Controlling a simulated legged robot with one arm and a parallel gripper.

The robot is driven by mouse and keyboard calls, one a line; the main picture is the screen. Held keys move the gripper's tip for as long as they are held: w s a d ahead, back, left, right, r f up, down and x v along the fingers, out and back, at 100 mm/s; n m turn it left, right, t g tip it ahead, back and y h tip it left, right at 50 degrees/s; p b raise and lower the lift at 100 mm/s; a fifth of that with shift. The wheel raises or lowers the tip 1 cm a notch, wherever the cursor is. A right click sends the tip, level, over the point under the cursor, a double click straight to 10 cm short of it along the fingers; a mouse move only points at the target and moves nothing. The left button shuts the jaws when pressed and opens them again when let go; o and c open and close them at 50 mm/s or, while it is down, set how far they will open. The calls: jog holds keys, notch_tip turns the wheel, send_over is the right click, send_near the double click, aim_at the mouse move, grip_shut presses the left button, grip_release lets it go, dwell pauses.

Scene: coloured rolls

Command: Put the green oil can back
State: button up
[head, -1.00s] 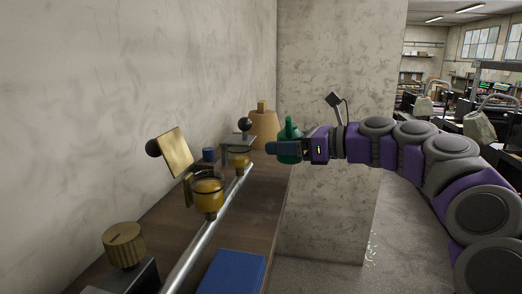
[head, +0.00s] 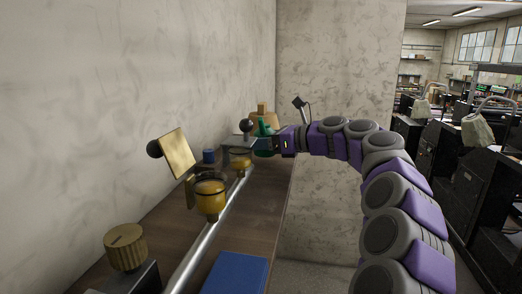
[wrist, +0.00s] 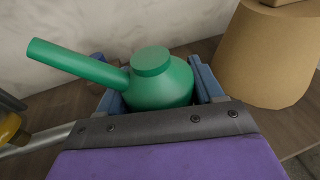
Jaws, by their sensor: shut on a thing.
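The green oil can (head: 264,128) is at the far end of the wooden shelf in the head view, partly hidden by my gripper. In the wrist view the green oil can (wrist: 158,82) sits between the blue fingers, its spout pointing to the upper left. My gripper (head: 264,144) is shut on the can's body, and its fingers show on both sides of the can in the wrist view (wrist: 160,92). The can looks roughly upright. I cannot tell whether its base touches the shelf.
A tan stepped container (wrist: 268,55) stands close on the can's right in the wrist view. A metal rail (head: 205,232) with amber cups (head: 209,200) runs along the wooden shelf (head: 240,222). A brass plate (head: 178,152), a brass knob (head: 125,246) and a blue block (head: 236,273) are nearer.

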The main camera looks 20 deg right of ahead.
jog(key=shift+a+f+b, duration=0.2)
jog(key=shift+f+b, duration=0.1)
jog(key=shift+f, duration=0.95)
jog(key=shift+d, duration=0.1)
jog(key=shift+d, duration=0.1)
jog(key=o, duration=1.3)
jog(key=shift+s+d+r, duration=0.1)
jog(key=shift+s+d, duration=0.05)
jog(key=shift+d, duration=0.05)
jog(key=p+v, duration=0.1)
jog(key=v, duration=1)
jog(key=shift+s, duration=0.2)
